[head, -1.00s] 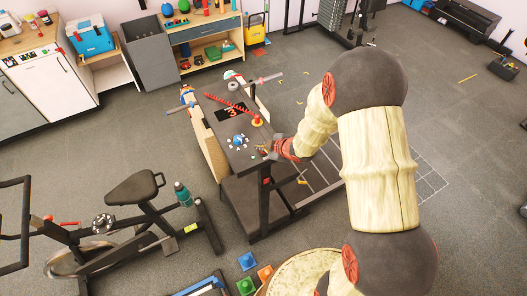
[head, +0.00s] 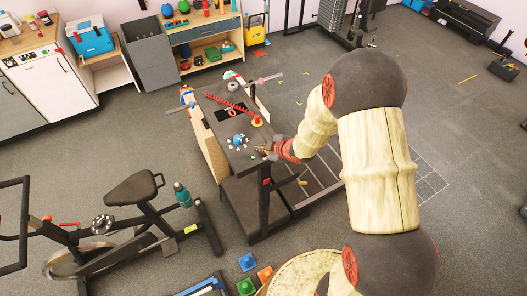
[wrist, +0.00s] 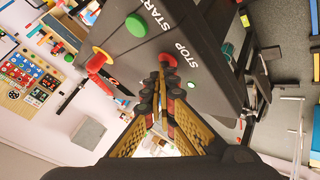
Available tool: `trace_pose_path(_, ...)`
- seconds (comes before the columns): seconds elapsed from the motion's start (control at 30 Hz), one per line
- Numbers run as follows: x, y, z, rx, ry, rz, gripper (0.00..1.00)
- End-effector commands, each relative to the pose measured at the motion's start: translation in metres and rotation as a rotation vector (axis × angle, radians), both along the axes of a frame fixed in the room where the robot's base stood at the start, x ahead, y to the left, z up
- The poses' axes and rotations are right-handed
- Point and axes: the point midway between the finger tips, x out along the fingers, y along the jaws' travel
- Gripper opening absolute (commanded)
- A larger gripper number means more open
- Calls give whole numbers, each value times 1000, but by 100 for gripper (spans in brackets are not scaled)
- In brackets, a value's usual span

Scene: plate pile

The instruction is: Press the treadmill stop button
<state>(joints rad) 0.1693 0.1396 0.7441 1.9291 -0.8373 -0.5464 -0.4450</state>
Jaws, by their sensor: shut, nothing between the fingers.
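The dark treadmill console (head: 215,152) stands in the middle of the head view, with a small lit red figure on its display (head: 229,113). In the wrist view the console (wrist: 215,35) carries the words START and STOP, with a green start button (wrist: 135,25) beside START. My gripper (head: 262,151) is at the console's near right edge. In the wrist view my gripper (wrist: 161,75) is shut, its fingertips together right beside the STOP lettering (wrist: 187,55). A red patch shows at the fingertips; I cannot tell surely whether it is the stop button, or whether they touch it.
A yellow-and-red item (head: 257,122), a blue round item (head: 237,141) and a long red bar (head: 226,103) lie on the console. An exercise bike (head: 130,215) stands to the left. Open floor (head: 120,130) lies between the bike and the cabinets.

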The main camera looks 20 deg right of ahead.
Motion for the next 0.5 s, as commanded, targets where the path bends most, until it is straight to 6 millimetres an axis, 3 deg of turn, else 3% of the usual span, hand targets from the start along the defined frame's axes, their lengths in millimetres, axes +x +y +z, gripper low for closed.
trace_pose_path(0.5,0,0,12,0,1,1,0)
